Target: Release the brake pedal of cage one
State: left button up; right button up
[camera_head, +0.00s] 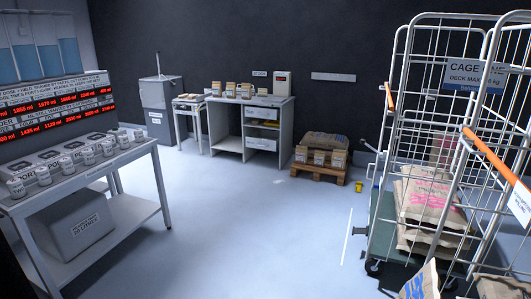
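Cage one (397,95) is a tall wire roll cage at the right, with a blue and white sign (474,75) reading "CAGE ... DECK MAX". Several brown sacks (428,200) lie stacked inside it. A dark caster (374,266) shows under its near left corner. A small yellow piece (358,187) shows low beside the cage's far left side; I cannot tell whether it is the brake pedal or whether it touches the cage. No other pedal is clear. Neither of my grippers is in view.
A table with several labelled cups (88,156) stands at the left, a grey bin (78,225) on its lower shelf. A white bench (228,125), grey cabinet (160,105) and loaded wooden pallet (320,173) line the back. Sacks (422,283) stand at the lower right. The middle floor is clear.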

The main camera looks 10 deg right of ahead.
aim_at(359, 230)
jog(key=i+j+z, duration=0.25)
jog(key=i+z, duration=0.2)
jog(key=i, duration=0.15)
jog(key=i+j+z, duration=0.95)
jog(key=i+j+u, duration=0.15)
jog(key=j, duration=0.2)
jog(key=i+u, duration=0.1)
jog(key=u, duration=0.35)
jog(key=i, duration=4.55)
jog(key=z, duration=3.7)
